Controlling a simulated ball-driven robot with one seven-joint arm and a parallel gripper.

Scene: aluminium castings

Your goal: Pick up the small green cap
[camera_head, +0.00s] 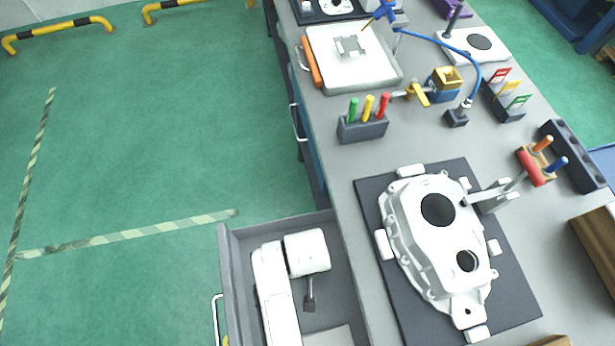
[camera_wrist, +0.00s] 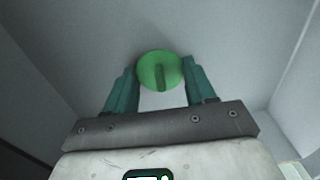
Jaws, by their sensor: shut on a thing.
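The small green cap (camera_wrist: 152,69) is a round, bright green disc in the wrist view, with a darker raised bar across its face. My gripper (camera_wrist: 160,86) has its two teal fingers on either side of the cap and is shut on it. Pale grey walls and a floor surround them. In the head view my white arm reaches down into the open grey drawer (camera_head: 231,262) at the bench's left side. The cap and the fingertips are hidden in that view.
Beside the drawer, a large aluminium casting (camera_head: 415,240) lies on a dark plate (camera_head: 510,308) on the bench. A holder (camera_head: 362,130) with green, yellow and red pieces stands farther back.

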